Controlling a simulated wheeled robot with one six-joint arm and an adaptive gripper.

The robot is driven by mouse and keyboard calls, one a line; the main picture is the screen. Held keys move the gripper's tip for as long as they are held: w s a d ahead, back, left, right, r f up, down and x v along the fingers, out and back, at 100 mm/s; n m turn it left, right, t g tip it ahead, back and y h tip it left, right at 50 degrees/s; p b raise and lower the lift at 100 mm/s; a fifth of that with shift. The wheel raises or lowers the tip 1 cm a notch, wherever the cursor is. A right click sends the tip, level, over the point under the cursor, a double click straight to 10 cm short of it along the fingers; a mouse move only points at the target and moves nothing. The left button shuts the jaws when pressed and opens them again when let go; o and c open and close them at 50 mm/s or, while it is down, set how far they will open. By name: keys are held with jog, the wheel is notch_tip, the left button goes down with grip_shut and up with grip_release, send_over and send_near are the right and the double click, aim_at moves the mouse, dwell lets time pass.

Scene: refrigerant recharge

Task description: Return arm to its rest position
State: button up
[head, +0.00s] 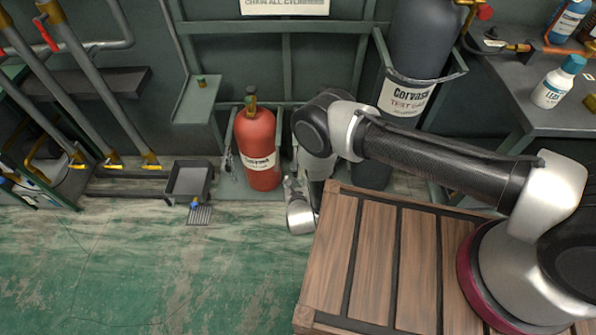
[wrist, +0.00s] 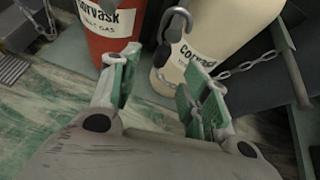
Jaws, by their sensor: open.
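My arm reaches left from its base over the slatted wooden top (head: 372,262) in the head view, and its outer end bends down beside the top's left edge. My gripper (wrist: 160,75) is open in the wrist view, its two green-padded fingers apart with nothing held between them. The fingers point toward a red cylinder (wrist: 108,32) and a cream cylinder (wrist: 208,38). A metal hook (wrist: 176,22) hangs in front of the cream cylinder. In the head view the gripper is small and partly hidden, low by the rack.
In the head view a red cylinder (head: 257,150) stands in the rack, with a dark grey cylinder (head: 420,40) to its right. A small dark tray (head: 188,182) is at left. A bench (head: 520,90) with bottles is at right.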

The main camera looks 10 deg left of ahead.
jog(key=w+d+m+h, duration=0.2)
jog(key=d+m+h, duration=0.25)
jog(key=d, duration=0.65)
jog(key=w+d+r+m+g+h, duration=0.25)
jog(key=d+r+m, duration=0.3)
jog(key=r, duration=0.55)
jog(key=w+d+r+m+g+h, duration=0.1)
jog(key=d+r+m+g+h, duration=0.3)
jog(key=d+r, duration=0.5)
jog(key=w+d+r+m+g+h, duration=0.2)
jog(key=d+r+m+h, duration=0.3)
jog(key=r, duration=0.8)
jog(key=s+d+r+m+y, duration=0.4)
jog(key=s+d+r+m, duration=0.3)
jog(key=r, duration=0.5)
jog(key=s+d+r+m+t+y, duration=0.1)
jog(key=s+d+r+m+y, duration=0.3)
jog(key=r, duration=0.9)
jog(key=s+d+r+m+y, duration=0.4)
jog(key=s+d+r+m, duration=0.6)
jog(key=s+d+r, duration=0.1)
jog(key=shift+s+r+m, duration=0.3)
jog(key=shift+s+r, duration=0.4)
jog(key=shift+r, duration=0.05)
